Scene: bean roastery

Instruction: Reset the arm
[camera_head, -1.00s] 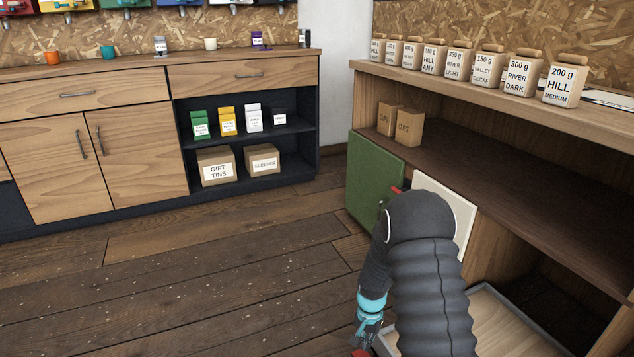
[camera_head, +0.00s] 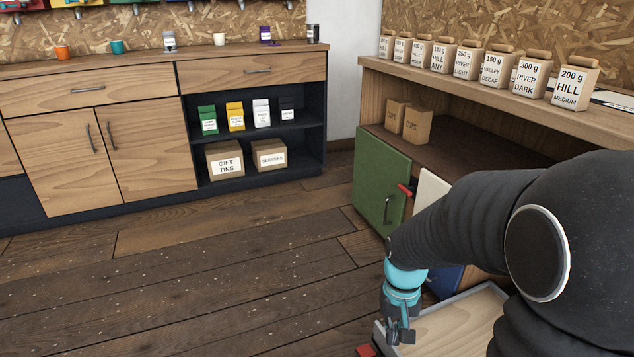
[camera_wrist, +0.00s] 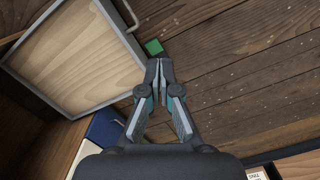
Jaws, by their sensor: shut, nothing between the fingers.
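My gripper (camera_head: 398,332) hangs low at the end of my dark, ribbed arm, in front of the right-hand shelf unit. In the wrist view my gripper (camera_wrist: 160,66) points down at the plank floor, with its fingertips together and nothing between them. A grey-rimmed tray or drawer with a pale wooden bottom (camera_head: 440,335) lies beside and below it, partly hidden by my arm. It also shows at the upper left of the wrist view (camera_wrist: 80,52).
A green door (camera_head: 380,182) with a dark handle stands at the shelf unit's front, a red piece (camera_head: 404,189) near its edge. A red block (camera_head: 366,350) shows at the bottom edge. In the wrist view a small green block (camera_wrist: 153,47) lies near my fingertips. The left floor is clear.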

